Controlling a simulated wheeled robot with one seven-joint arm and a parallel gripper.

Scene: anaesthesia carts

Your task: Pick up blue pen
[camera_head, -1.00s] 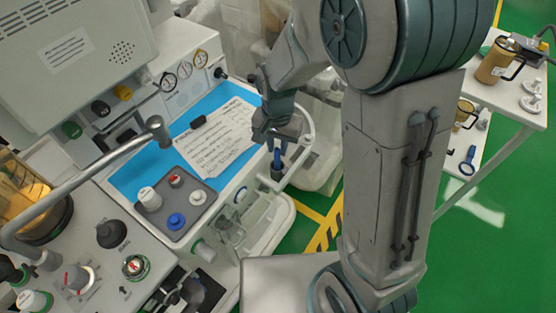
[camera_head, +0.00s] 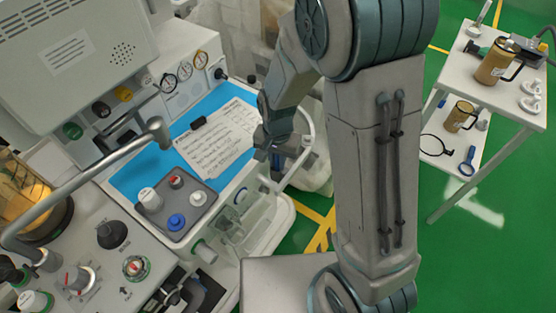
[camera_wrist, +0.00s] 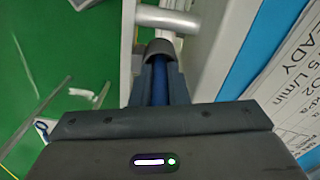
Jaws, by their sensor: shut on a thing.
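The blue pen (camera_wrist: 159,84) shows in the wrist view as a blue upright strip between the two dark fingers of my gripper (camera_wrist: 161,88). The fingers are closed on it from both sides. Just beyond the fingertips is a dark rounded holder (camera_wrist: 163,49) beside a pale rail; I cannot tell whether the pen's far end is still in it. In the head view my gripper (camera_head: 275,158) is at the right edge of the machine's worktop, pointing down, and largely hides the pen and holder.
A blue mat (camera_head: 128,180) with a printed paper sheet (camera_head: 216,140) lies left of my gripper. A grey tray of knobs (camera_head: 190,218) is nearer. A curved pale rail (camera_head: 308,128) borders the worktop. A white cart (camera_head: 509,103) with jugs stands at the right over green floor.

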